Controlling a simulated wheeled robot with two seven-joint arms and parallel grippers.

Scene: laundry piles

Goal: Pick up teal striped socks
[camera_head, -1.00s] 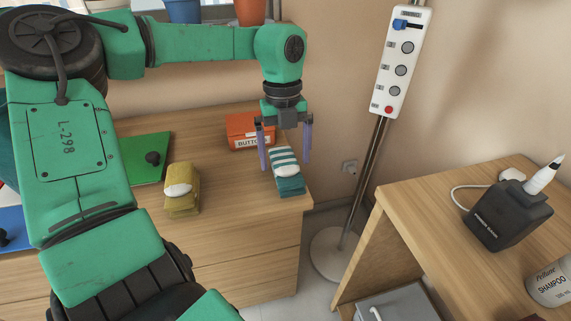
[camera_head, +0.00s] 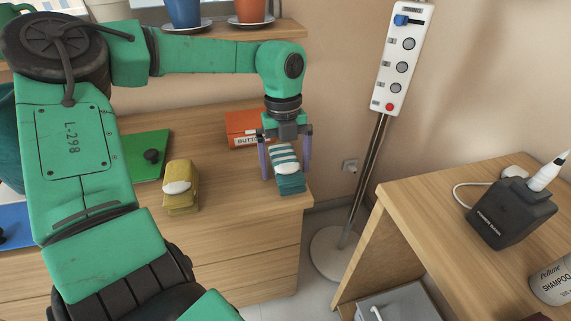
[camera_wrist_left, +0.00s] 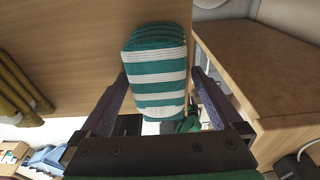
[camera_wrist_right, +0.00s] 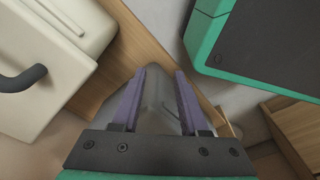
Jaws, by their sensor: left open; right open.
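The teal striped socks (camera_head: 286,168) are a folded bundle with white bands near the right end of the wooden dresser top. They also show in the left wrist view (camera_wrist_left: 158,72), large between the fingers. My left gripper (camera_head: 286,172) points down over the socks, open, with one purple finger on each side of the bundle. I cannot tell whether the fingers touch it. My right gripper (camera_wrist_right: 160,80) is open and empty in the right wrist view, away from the socks. It is not seen in the head view.
A yellow folded bundle (camera_head: 181,186) lies left of the socks. An orange button box (camera_head: 243,128) stands just behind them. A green board with a dark knob (camera_head: 147,156) is farther left. A pole with a control panel (camera_head: 403,62) stands right of the dresser.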

